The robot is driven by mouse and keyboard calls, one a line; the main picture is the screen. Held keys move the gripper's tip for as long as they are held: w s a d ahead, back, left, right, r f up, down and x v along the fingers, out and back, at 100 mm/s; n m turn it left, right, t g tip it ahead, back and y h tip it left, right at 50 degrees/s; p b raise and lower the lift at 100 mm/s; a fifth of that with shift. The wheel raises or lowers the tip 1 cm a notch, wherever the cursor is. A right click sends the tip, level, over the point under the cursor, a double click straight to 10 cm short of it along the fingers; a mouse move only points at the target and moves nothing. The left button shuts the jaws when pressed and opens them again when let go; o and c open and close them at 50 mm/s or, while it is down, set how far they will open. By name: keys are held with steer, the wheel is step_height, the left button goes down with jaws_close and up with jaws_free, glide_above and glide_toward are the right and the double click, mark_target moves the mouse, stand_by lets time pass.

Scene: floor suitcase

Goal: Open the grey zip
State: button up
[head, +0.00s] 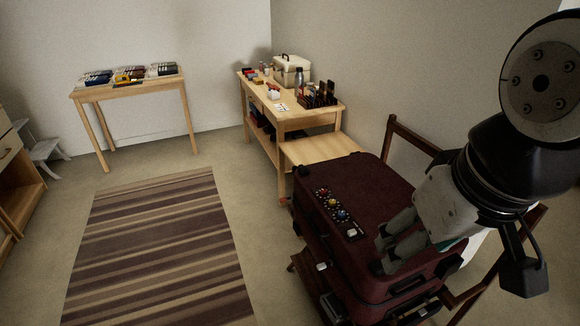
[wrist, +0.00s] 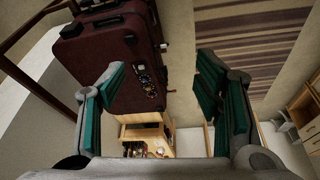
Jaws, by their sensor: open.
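My gripper (head: 385,247) is open and empty, over the suitcase's right part in the head view. In the wrist view its teal-padded fingers (wrist: 161,72) stand wide apart with nothing between the pads. The zip line is too small to make out.
A wooden rack (head: 410,142) frames the suitcase's back right, near the wall. A wooden bench with boxes and bottles (head: 318,118) stands behind it. A striped rug (head: 160,250) lies on open floor to the left. A small table (head: 128,88) stands farther back.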

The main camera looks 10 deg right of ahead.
steer(key=w+f+n+g+b, duration=0.1)
steer(key=w+f+b, duration=0.1)
steer(key=w+f, duration=0.1)
steer(key=w+f+n+g+h+b, duration=0.1)
steer(key=w+f+b, duration=0.1)
steer(key=w+f, duration=0.1)
steer(key=w+f+n+g+h+b, duration=0.1)
steer(key=w+f+n+g+b, duration=0.1)
steer(key=w+f, duration=0.1)
steer(key=shift+w+a+f, duration=0.25)
steer(key=shift+a+f, duration=0.1)
steer(key=shift+f, duration=0.4)
steer(key=shift+c, duration=1.1)
steer(key=w+a+f+n+g+h+b, duration=0.25)
steer(key=w+f+n+h+b, duration=0.25)
steer(key=w+f+b, duration=0.5)
steer(key=n+t+h+b, duration=0.8)
steer(key=n+h+b, duration=0.1)
steer(key=n+h, duration=0.15)
glide_toward(322, 266)
steer(key=shift+n+g, duration=0.25)
steer(key=shift+n, duration=0.2)
steer(key=b+x, duration=0.1)
steer(key=x, duration=0.2)
steer(key=b+x, duration=0.1)
steer(key=x, duration=0.2)
steer(key=b+x, duration=0.1)
steer(key=x, duration=0.3)
steer(key=shift+w+a+f, duration=0.1)
steer(key=shift+w, duration=0.2)
